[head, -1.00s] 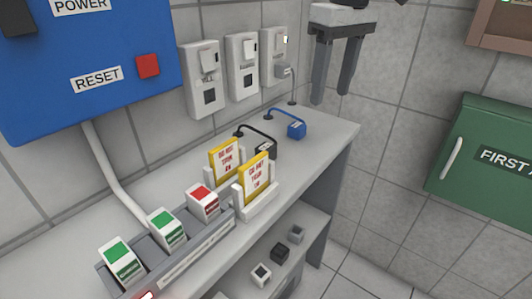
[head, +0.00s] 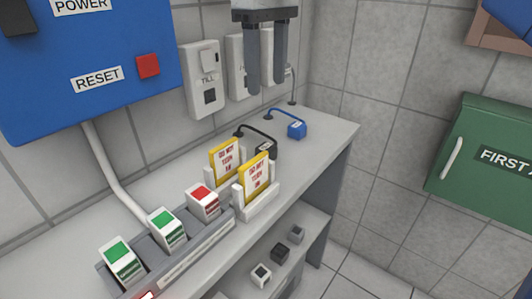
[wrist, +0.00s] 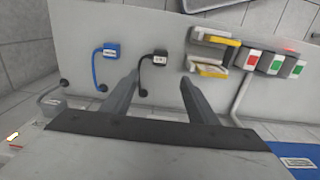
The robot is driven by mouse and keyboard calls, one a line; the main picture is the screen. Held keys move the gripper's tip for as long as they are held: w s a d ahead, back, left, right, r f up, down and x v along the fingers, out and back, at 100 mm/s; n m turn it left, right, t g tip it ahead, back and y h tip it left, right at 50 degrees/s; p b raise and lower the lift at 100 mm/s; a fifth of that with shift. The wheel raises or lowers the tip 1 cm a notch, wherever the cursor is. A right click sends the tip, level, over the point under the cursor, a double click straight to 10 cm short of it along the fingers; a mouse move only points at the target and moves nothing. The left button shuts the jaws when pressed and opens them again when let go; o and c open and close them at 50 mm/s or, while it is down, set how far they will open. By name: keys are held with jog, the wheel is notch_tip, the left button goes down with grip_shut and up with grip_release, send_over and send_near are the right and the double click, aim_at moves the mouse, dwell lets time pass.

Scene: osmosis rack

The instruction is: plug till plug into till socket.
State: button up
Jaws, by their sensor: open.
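The till socket (head: 204,82), a white wall unit marked TILL, is leftmost in a row above the counter. A black plug (head: 264,147) with a black cord lies on the counter behind the yellow-edged cards. A blue plug (head: 297,130) with a blue cord lies farther right. Their labels are too small to read, so I cannot tell which is the till plug. My gripper (head: 267,88) is open and empty, above the counter, its fingers pointing down and hiding much of the other sockets. In the wrist view, the black plug (wrist: 160,57) appears between and beyond the fingertips (wrist: 158,80).
Two yellow-edged cards (head: 257,173) stand in white holders close to the black plug. A rack (head: 190,247) with red and green blocks is at the front left. A blue panel (head: 90,60) is on the left wall, a green cabinet (head: 490,165) at right. Small blocks sit on the lower shelf.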

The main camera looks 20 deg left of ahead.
send_over(266, 147)
notch_tip(266, 147, down, 11)
jog(key=shift+d+r, duration=0.15)
dwell(0.4)
jog(key=shift+f, duration=2.6)
jog(key=c, duration=1.1)
